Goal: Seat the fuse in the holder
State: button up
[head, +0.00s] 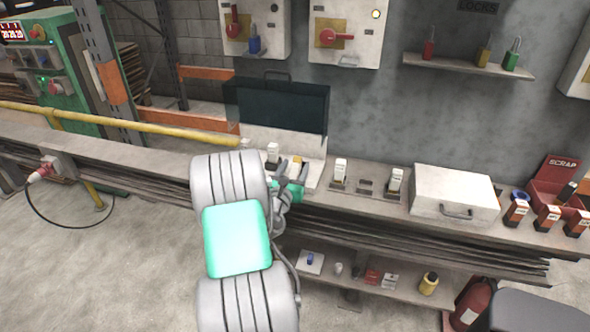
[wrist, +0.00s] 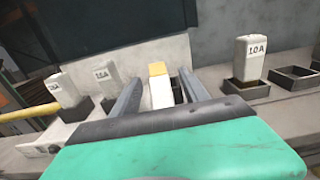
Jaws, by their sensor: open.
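A white fuse with a yellow top (wrist: 160,85) stands between the two fingers of my gripper (wrist: 160,96) in the wrist view. Its yellow top also shows in the head view (head: 297,161). The fingers are open, one on each side, and I cannot tell whether either touches the fuse. A dark holder (wrist: 178,90) shows just beside and behind the fuse; how deep the fuse sits in it is hidden. In the head view my gripper (head: 290,172) is at the bench's fuse panel, partly covered by my own arm.
White fuses (wrist: 65,90) (wrist: 107,78) stand in holders to the left, and another (wrist: 250,60) to the right. An empty holder (wrist: 295,76) is beyond it. A dark raised cover (head: 278,106) stands behind. A white case (head: 455,194) lies farther right on the bench.

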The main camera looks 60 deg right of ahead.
jog(key=shift+d, duration=0.4)
jog(key=shift+w, duration=0.1)
jog(key=shift+c, duration=0.5)
grip_shut()
